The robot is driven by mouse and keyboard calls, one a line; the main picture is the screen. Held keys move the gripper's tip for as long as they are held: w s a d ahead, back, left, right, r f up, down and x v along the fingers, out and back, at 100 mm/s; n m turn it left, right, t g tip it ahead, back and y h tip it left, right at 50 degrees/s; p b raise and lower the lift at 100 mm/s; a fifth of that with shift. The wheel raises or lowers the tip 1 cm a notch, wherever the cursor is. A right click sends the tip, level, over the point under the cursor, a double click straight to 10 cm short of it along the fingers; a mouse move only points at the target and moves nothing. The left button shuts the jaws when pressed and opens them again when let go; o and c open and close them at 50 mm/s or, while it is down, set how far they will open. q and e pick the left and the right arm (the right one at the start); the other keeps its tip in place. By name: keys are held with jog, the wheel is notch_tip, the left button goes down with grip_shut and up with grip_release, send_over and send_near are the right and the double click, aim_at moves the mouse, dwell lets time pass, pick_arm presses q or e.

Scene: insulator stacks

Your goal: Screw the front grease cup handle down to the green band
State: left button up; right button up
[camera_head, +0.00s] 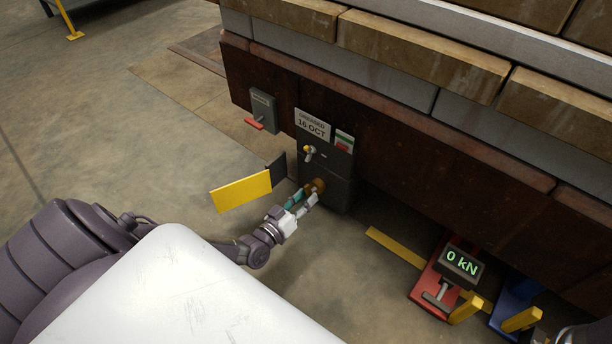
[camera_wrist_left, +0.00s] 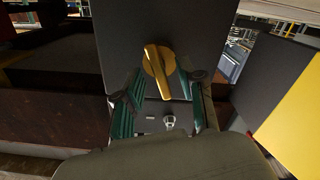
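The front grease cup handle is a brass-coloured knob with a raised bar (camera_wrist_left: 158,70), low on a dark grey housing (camera_head: 340,168). In the head view the handle (camera_head: 317,186) is partly behind my left gripper (camera_head: 305,197). In the left wrist view, my left gripper's (camera_wrist_left: 160,90) green-padded fingers are spread on either side of the handle, with gaps visible between pads and bar. I cannot make out a green band on the cup. A small label (camera_head: 343,142) with green and red parts is on the housing. My right gripper is not in view.
A yellow plate (camera_head: 241,190) stands out left of the housing, close to my left gripper. A yellow-handled fitting (camera_head: 308,151) is above the handle. A grey box with a red lever (camera_head: 262,108) is farther left. A red jack reading 0 kN (camera_head: 437,284) stands right.

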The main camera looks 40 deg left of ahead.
pick_arm(q)
jog(key=shift+w, duration=0.35)
grip_shut()
